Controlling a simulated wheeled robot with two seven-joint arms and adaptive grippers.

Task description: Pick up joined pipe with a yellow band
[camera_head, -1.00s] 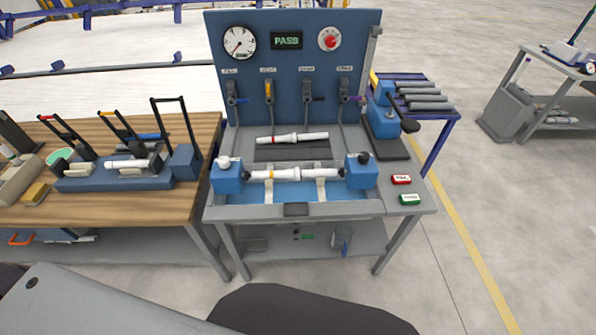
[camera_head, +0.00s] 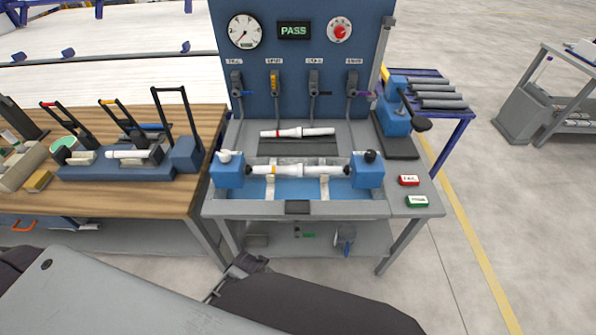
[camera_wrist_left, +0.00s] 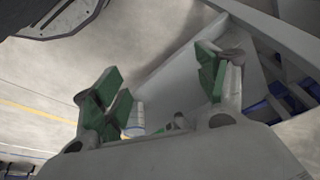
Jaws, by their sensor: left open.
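The pipe with the yellow band (camera_head: 312,171) is white and lies level across the blue trough of the test bench. Its ends meet two blue clamp blocks, left (camera_head: 228,172) and right (camera_head: 367,171). The yellow band is near its left end. My left gripper (camera_wrist_left: 160,70) is open in the left wrist view, its green-padded fingers wide apart, with floor and a grey structure beyond. The pipe cannot be made out there. In the head view, a small grey gripper-like part of mine shows low in front of the bench, away from the pipe. My right gripper is not in view.
A red-banded white pipe (camera_head: 315,132) lies behind the trough. The gauge panel (camera_head: 262,88) reads PASS. Red (camera_head: 409,180) and green (camera_head: 417,201) buttons are at right. A wooden table (camera_head: 120,198) with a lever fixture (camera_head: 128,172) stands left; a rack of grey pipes (camera_head: 438,93) is at right.

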